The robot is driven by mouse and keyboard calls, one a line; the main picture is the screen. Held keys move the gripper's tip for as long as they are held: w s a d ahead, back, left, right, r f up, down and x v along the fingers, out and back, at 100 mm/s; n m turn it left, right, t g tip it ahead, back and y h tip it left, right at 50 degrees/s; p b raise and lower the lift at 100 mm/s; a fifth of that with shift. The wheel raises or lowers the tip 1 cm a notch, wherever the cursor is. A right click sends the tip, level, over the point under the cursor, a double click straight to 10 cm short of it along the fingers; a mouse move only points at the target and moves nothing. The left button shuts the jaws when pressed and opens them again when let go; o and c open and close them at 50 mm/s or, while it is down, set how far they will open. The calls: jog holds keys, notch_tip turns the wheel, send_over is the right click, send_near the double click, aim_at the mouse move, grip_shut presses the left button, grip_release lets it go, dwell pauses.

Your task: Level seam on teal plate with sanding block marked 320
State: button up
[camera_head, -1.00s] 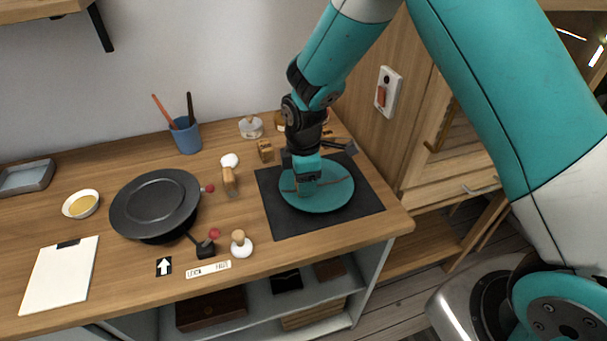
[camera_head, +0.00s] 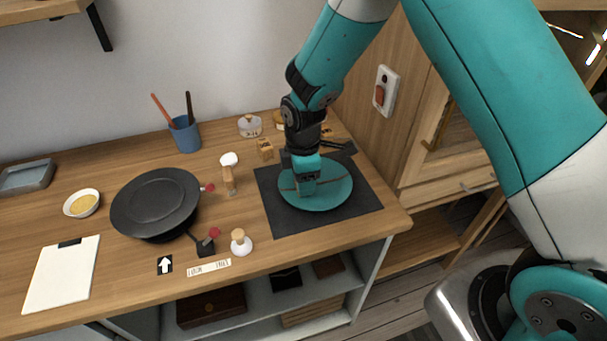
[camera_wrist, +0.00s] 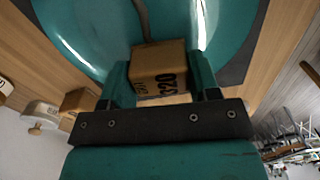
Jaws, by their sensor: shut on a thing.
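The teal plate (camera_head: 335,198) lies on a dark mat (camera_head: 283,222) at the right of the counter. A brown seam (camera_wrist: 143,18) runs across the plate and meets the held block in the wrist view. My gripper (camera_head: 305,188) is over the plate's left part, pointing down. In the wrist view my gripper (camera_wrist: 160,85) is shut on a tan sanding block (camera_wrist: 158,60) marked 320. The block is at or just above the plate; its contact is hidden.
Another small block (camera_head: 265,149) stands behind the mat, near lidded jars (camera_head: 249,126). Left of the mat are a wooden-handled brush (camera_head: 229,180), a white-based stamp-like tool (camera_head: 241,243) and a black round turntable (camera_head: 156,203). A wall with a switch (camera_head: 384,90) bounds the right.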

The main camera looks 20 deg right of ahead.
aim_at(327, 180)
jog(key=shift+w, duration=0.3)
jog(key=shift+s+d, duration=0.25)
jog(key=shift+d, duration=0.55)
jog(key=shift+w+d+f, duration=0.1)
jog(key=shift+w+d, duration=0.25)
jog(key=shift+d, duration=0.5)
jog(key=shift+s+d, duration=0.6)
jog(key=shift+d, duration=0.3)
jog(key=shift+w+d+p, duration=0.3)
jog(key=shift+w+d, duration=0.25)
jog(key=shift+d, duration=0.2)
jog(key=shift+w, duration=0.1)
jog(key=shift+a, duration=0.1)
